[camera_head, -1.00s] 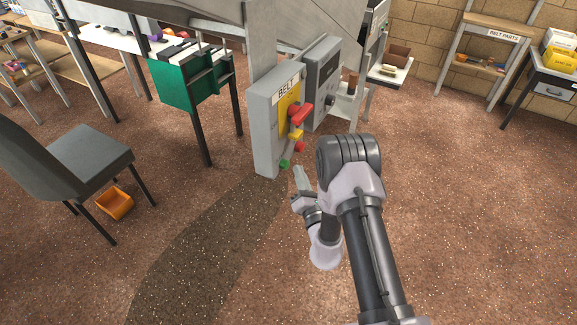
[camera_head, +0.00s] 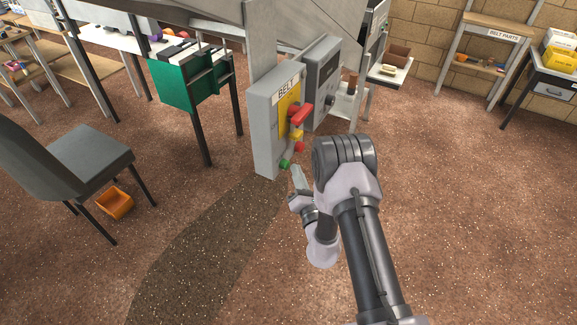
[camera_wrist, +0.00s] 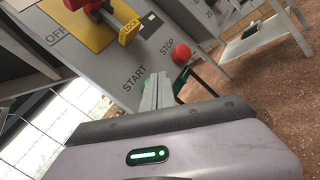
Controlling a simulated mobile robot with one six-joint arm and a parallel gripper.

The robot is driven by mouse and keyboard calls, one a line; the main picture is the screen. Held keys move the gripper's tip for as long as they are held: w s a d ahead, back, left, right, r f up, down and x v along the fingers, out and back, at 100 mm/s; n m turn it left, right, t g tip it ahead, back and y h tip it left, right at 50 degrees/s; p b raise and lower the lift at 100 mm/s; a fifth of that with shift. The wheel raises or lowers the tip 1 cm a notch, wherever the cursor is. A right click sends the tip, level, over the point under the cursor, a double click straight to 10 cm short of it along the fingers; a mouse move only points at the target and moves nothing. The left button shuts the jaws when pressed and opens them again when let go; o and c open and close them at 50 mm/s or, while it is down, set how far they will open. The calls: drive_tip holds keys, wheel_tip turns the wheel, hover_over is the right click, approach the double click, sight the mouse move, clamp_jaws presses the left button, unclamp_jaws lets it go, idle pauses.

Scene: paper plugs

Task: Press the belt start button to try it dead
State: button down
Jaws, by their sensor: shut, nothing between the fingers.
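The grey belt control box (camera_head: 262,130) carries a green start button (camera_head: 285,164) low on its face. A red stop button (camera_head: 298,147) sits just above it. Higher up are a yellow lock tab (camera_head: 297,134) and a red handle (camera_head: 301,113). My gripper (camera_head: 297,173) is shut and empty, its tip just right of the green button; I cannot tell whether they touch. In the wrist view my closed fingers (camera_wrist: 155,92) point at the panel beside the START lettering (camera_wrist: 133,77). The red stop button (camera_wrist: 181,56) shows there, but the start button is not clearly visible behind the fingers.
A second dark-faced box (camera_head: 322,82) stands right behind the belt box. The floor to the right of my arm is open.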

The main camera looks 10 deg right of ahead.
drive_tip(key=shift+w+a, duration=0.3)
drive_tip(key=shift+a, duration=0.1)
idle(0.5)
idle(0.3)
drive_tip(key=shift+s+d, duration=0.55)
drive_tip(key=shift+d, duration=0.15)
drive_tip(key=s+d+b, duration=0.1)
drive_tip(key=d, duration=0.1)
drive_tip(key=s+d+b, duration=0.1)
drive_tip(key=s+d, duration=0.1)
idle(0.8)
